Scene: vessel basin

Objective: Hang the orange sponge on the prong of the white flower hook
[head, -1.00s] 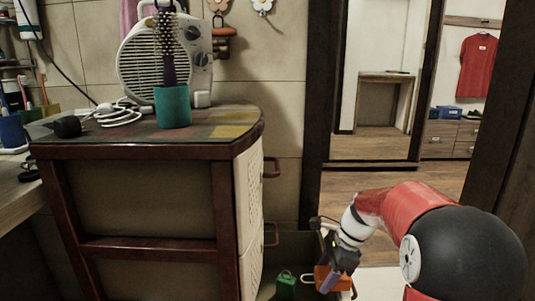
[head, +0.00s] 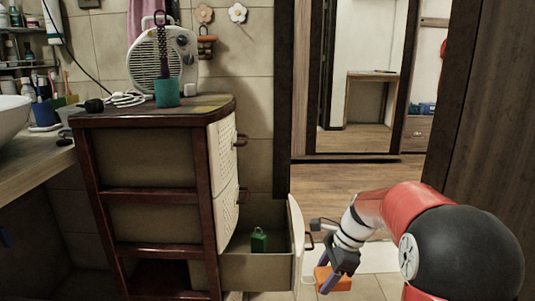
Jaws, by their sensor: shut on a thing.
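My gripper (head: 335,270) is at the lower right in the head view, pointing down and shut on the orange sponge (head: 341,284). The sponge is partly covered by the fingers. It is held to the right of the open drawer's front, low over the floor. The white flower hook (head: 237,13) is on the tiled wall at the top, above and behind the cabinet, far from my gripper. Its prong is too small to make out, and nothing is seen hanging on it.
A beige flower hook (head: 204,13) is left of the white one, with a brownish item (head: 207,42) below it. The wooden cabinet (head: 150,117) carries a heater (head: 146,58) and a teal cup (head: 167,93). Its open drawer (head: 297,240) holds a green object (head: 259,240).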

